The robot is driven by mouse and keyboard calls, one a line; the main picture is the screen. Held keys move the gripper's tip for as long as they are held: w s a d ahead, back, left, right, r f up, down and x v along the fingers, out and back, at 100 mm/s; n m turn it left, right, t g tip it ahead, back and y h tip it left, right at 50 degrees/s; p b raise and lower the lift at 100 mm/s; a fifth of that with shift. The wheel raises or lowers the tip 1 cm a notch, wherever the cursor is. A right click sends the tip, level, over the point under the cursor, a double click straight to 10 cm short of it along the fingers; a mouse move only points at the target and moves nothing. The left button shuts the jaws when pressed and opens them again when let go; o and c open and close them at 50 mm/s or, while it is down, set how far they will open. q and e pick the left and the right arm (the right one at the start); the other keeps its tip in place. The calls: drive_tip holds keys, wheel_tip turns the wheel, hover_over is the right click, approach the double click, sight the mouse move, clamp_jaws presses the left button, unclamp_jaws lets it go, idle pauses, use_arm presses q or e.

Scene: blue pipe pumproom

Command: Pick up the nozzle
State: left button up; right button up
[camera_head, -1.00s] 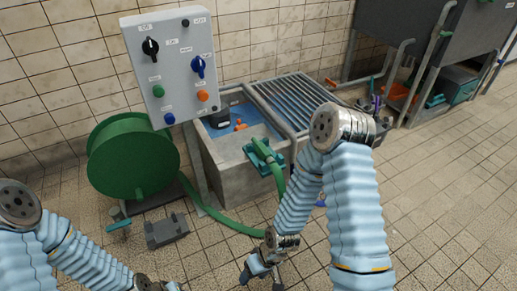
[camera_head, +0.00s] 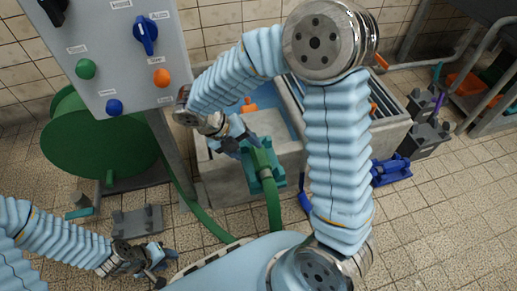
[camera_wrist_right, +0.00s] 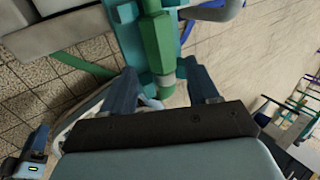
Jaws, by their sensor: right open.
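The green nozzle (camera_head: 261,160) sits in a teal holder (camera_head: 277,181) on the front edge of the concrete basin, with a green hose (camera_head: 273,210) running down from it. My right gripper (camera_head: 236,138) is open and empty, close by the nozzle's upper end. In the right wrist view the nozzle (camera_wrist_right: 159,42) and holder (camera_wrist_right: 132,40) lie just ahead, with the nozzle's end between the lines of the two open fingers (camera_wrist_right: 163,88). I cannot tell if they touch. My left gripper (camera_head: 158,265) hangs low over the floor at the lower left, fingers apart and empty.
A grey control panel (camera_head: 115,45) with knobs and buttons stands left of the basin (camera_head: 228,180). Behind it is a green hose reel (camera_head: 95,145). Grey brackets (camera_head: 137,221) lie on the floor. A blue fixture (camera_head: 390,170) is at right.

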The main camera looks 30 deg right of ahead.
sight(257, 156)
drive_tip(key=b+x, duration=0.2)
drive_tip(key=x, duration=0.4)
drive_tip(key=shift+w+d+f, duration=0.1)
drive_tip(key=shift+d+f, duration=0.15)
drive_tip(key=shift+f, duration=0.1)
drive_tip(key=shift+r, duration=0.1)
drive_tip(key=c, duration=1)
